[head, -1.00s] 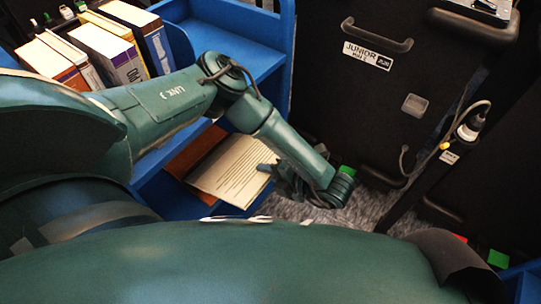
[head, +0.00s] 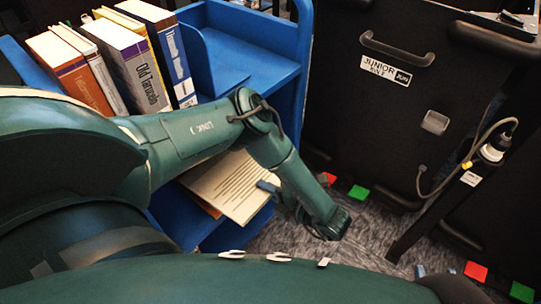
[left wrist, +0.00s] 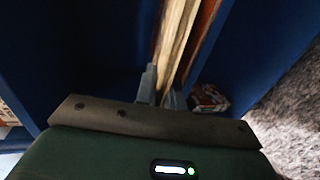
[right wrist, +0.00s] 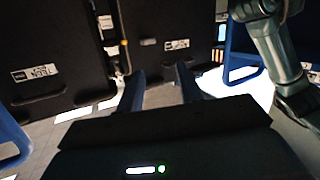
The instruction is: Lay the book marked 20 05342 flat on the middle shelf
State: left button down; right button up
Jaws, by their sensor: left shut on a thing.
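A book with a pale, text-printed face (head: 232,188) is in my left gripper (head: 270,190), at a lower level of the blue shelf unit. I cannot read a number on it. In the left wrist view the gripper (left wrist: 164,90) is shut on the book, whose pale pages (left wrist: 178,35) and orange-brown cover (left wrist: 206,28) run between blue walls. My left arm hides part of the book and shelf in the head view. My right gripper (right wrist: 160,78) is open and empty in the right wrist view, away from the shelf; it is not visible in the head view.
Several upright books (head: 120,62) stand on the upper level of the blue shelf unit (head: 255,62). A dark case with a handle (head: 397,48) and a black post with a cable (head: 440,205) stand to the right. Red and green blocks (head: 358,192) lie on the grey carpet.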

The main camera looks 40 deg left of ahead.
pick_arm(q)
notch_tip(320, 180, down, 7)
jog(key=a+y+b, duration=0.2)
jog(key=y+b, duration=0.1)
jog(key=b, duration=0.1)
pick_arm(e)
jog(key=shift+a+r+n+t+y, duration=0.1)
jog(key=shift+a+n+t+y, duration=0.4)
jog(key=shift+t+y, duration=0.25)
jog(key=shift+a+r+n+t+y, duration=0.1)
jog(key=shift+a+n+t+y, duration=0.35)
jog(key=shift+t+y, duration=0.25)
pick_arm(q)
jog(key=shift+w, duration=0.1)
pick_arm(e)
jog(key=shift+s, duration=0.1)
pick_arm(q)
jog(key=shift+r, duration=0.1)
jog(key=c, duration=1.4)
grip_release()
jog(key=shift+c, duration=0.2)
pick_arm(e)
jog(key=shift+d, duration=0.1)
